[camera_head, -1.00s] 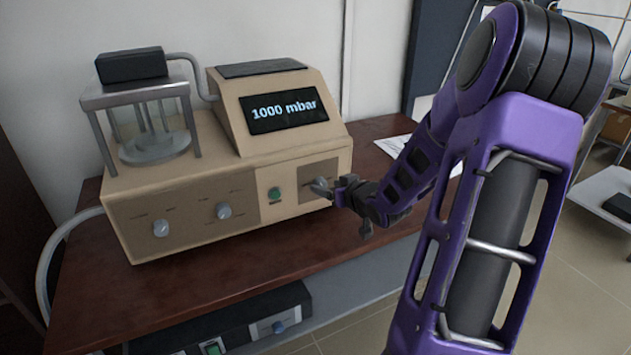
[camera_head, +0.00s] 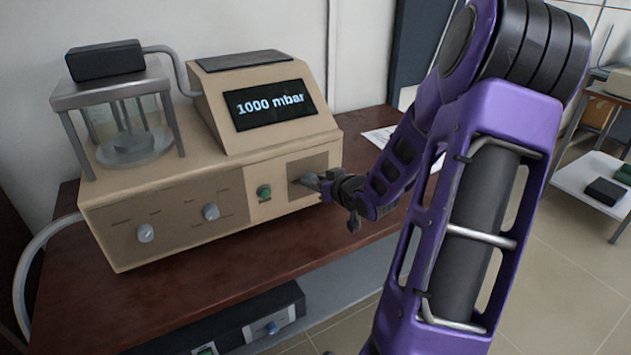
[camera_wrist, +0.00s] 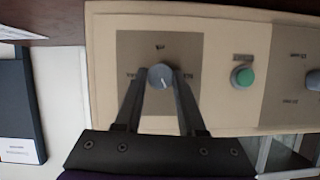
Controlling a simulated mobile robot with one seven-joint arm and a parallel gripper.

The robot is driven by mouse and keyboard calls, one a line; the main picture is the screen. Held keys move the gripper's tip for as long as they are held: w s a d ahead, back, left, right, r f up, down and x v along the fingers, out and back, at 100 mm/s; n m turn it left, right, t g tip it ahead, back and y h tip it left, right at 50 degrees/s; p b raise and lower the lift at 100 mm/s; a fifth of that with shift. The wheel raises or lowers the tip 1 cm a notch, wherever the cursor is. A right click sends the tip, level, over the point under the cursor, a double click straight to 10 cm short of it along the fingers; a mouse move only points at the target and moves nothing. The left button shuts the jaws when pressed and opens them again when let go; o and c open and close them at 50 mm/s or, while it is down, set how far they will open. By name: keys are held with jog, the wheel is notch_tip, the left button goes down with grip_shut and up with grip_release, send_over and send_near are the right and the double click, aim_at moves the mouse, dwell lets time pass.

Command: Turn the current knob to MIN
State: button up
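A beige bench unit (camera_head: 230,170) with a lit screen reading 1000 mbar stands on the brown table. My gripper (camera_head: 326,184) is at its right front panel and hides most of the knob there. In the wrist view this round grey knob (camera_wrist: 161,77) sits between the two fingertips of my gripper (camera_wrist: 160,84). The fingertips are close on both sides of it; whether they press on it I cannot tell. Its pale pointer line slants down and slightly right in that view. Small labels surround the knob, too blurred to read surely, so I cannot confirm it is the current knob.
A green button (camera_head: 264,192) is beside that panel. Two other grey knobs, the middle one (camera_head: 211,212) and the left one (camera_head: 146,233), are on the front. Another dark unit (camera_head: 255,322) sits below the table. Papers (camera_head: 380,136) lie behind my arm.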

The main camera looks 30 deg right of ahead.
grip_shut()
jog(key=shift+b, duration=0.45)
jog(key=shift+w+a+n+t+h+b, duration=0.1)
jog(key=shift+a+n+t+h+b, duration=0.05)
jog(key=shift+n+h+b, duration=1.05)
jog(key=shift+s+a+n+t+h+b, duration=0.15)
jog(key=shift+n+h+b, duration=0.5)
jog(key=shift+n, duration=0.95)
jog(key=shift+w+a+n+t+h+b, duration=0.2)
jog(key=shift+n+h+b, duration=0.7)
jog(key=shift+n, duration=0.5)
